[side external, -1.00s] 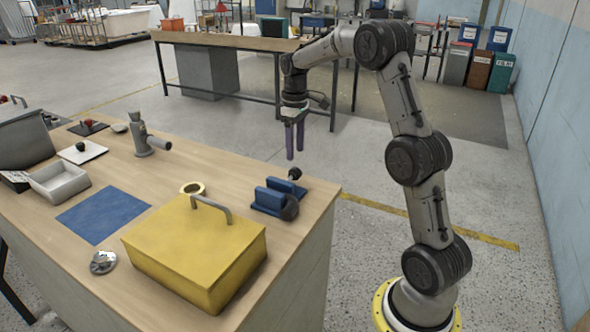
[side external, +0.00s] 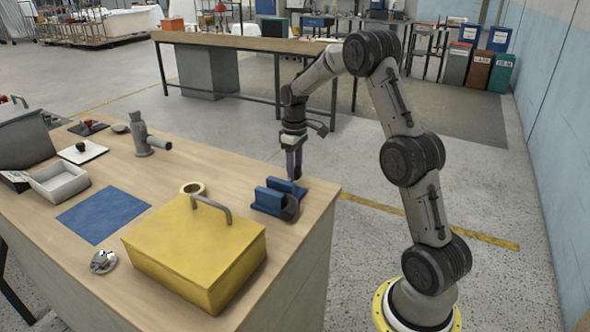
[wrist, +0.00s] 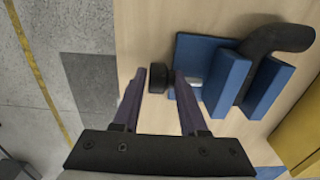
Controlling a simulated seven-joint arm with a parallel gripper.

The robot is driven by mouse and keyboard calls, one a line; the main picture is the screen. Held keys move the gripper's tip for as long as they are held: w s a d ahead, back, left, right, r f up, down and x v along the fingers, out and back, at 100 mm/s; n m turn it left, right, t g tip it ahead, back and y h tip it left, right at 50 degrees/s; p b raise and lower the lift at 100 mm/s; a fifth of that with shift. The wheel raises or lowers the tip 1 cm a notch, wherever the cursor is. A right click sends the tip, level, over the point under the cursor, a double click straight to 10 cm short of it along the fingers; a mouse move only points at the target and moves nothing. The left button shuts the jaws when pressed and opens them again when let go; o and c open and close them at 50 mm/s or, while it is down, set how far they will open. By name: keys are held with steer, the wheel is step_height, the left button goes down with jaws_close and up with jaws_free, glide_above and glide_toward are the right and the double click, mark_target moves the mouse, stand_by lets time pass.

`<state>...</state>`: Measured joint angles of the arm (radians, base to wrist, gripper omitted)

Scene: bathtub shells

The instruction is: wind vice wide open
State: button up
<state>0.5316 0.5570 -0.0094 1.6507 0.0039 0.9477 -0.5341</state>
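The blue vice (side external: 268,202) sits on the wooden bench near its right corner. In the wrist view, its two upright blue jaws (wrist: 228,82) stand apart, with a dark bent pipe (wrist: 275,39) between them. A black knob (wrist: 159,77) and a short silver rod (wrist: 195,82) show at the vice's outer end. My gripper (side external: 295,180) points down at that end. In the wrist view, its purple fingers (wrist: 160,76) are apart, one on each side of the knob, with slim gaps seeming to remain. The knob is hidden in the side view.
A yellow box (side external: 195,250) with a grey handle stands close to the vice, and a tape ring (side external: 193,188) lies behind it. A blue mat (side external: 103,215), a grey tray (side external: 60,183) and a grey fitting (side external: 147,138) are farther left. The bench edge is close to the vice.

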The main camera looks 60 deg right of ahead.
steer(key=shift+d, duration=0.2)
jaws_close()
steer(key=shift+r, duration=0.1)
steer(key=shift+d, duration=0.1)
